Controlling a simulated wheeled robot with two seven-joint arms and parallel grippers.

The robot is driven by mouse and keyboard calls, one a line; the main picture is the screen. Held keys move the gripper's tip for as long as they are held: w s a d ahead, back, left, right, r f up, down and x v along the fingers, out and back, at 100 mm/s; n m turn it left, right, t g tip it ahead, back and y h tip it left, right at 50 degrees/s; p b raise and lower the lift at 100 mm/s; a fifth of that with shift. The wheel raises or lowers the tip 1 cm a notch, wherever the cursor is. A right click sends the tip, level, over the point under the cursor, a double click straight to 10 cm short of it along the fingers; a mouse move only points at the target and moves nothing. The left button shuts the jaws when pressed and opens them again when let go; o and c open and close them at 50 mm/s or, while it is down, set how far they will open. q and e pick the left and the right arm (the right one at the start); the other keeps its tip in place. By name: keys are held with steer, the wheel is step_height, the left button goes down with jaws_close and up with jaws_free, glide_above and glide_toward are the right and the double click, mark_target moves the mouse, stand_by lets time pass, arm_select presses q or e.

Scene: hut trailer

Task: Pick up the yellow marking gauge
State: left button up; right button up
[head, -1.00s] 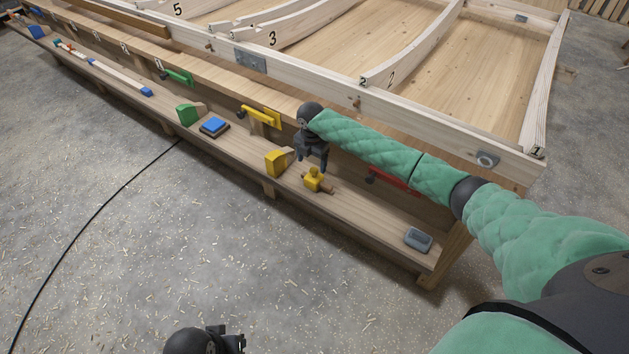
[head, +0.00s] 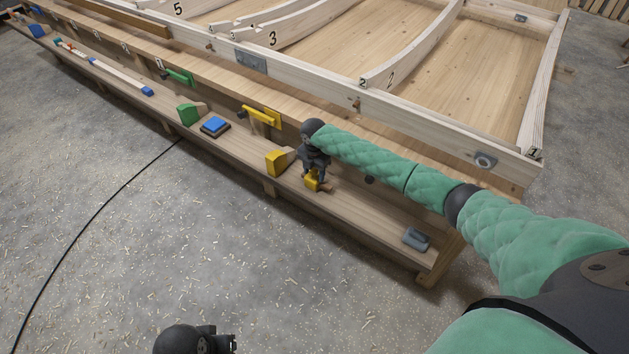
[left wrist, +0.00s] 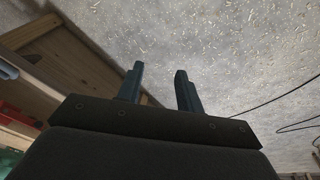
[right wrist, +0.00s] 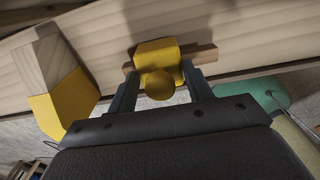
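The yellow marking gauge (head: 311,182) stands on the low shelf. It has a yellow block with a round yellow knob and a wooden bar through it. My right gripper (head: 315,175) is lowered over it from above. In the right wrist view the gauge (right wrist: 158,60) lies between the two fingers of my right gripper (right wrist: 160,85), which are spread. A gap shows on each side of the knob; I cannot tell whether the fingertips touch the block. My left gripper (left wrist: 160,85) is open and empty over the floor, and its wrist shows at the bottom of the head view.
A yellow-and-wood block (head: 276,162) stands close left of the gauge, also in the right wrist view (right wrist: 62,95). A grey tool (head: 416,238) lies near the shelf's right end. A yellow clamp (head: 261,117) and a blue-topped pad (head: 214,126) are further left. Shelf (head: 350,215) between gauge and grey tool is clear.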

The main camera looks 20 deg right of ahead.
steer(key=shift+c, duration=0.8)
arm_select(q)
steer(key=shift+f, duration=0.1)
arm_select(e)
steer(key=shift+r, duration=0.15)
